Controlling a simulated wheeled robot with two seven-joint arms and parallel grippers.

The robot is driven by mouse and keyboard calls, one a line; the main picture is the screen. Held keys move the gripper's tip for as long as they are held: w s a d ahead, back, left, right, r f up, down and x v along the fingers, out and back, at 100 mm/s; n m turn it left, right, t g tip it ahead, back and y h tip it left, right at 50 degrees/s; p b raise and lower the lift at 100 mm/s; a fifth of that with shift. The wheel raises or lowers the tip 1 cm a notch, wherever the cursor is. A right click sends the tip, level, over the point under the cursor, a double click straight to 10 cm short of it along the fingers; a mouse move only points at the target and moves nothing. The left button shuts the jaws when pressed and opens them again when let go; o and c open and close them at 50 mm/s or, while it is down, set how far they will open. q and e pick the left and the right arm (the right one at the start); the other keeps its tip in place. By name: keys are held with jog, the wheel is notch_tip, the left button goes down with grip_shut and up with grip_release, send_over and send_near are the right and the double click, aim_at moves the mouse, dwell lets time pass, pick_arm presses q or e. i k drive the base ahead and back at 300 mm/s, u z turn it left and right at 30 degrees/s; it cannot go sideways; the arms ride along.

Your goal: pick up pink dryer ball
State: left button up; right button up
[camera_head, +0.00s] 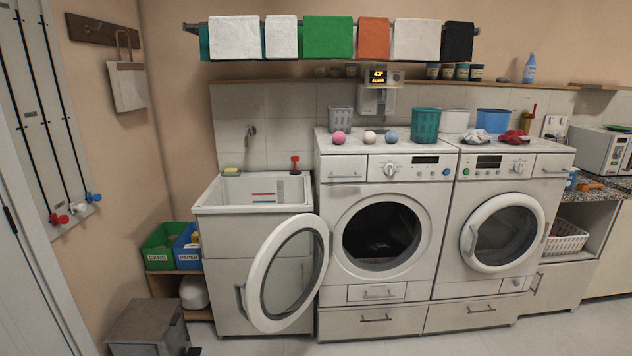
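The pink dryer ball (339,137) sits on top of the left washing machine (350,151), near its front left edge. A cream ball (369,137) and a blue ball (391,137) stand to its right in a row, apart from it. Neither of my grippers shows in the head view.
The left machine's round door (288,273) hangs open toward the left, in front of the sink cabinet. A grey basket (341,120) stands behind the pink ball, and a teal basket (425,125) stands right of the blue ball. The sink (252,192) is at the left.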

aim_at(338, 137)
jog(key=i, duration=1)
jog(key=z, duration=2.2)
jog(key=i, duration=2.2)
jog(key=u, duration=2.2)
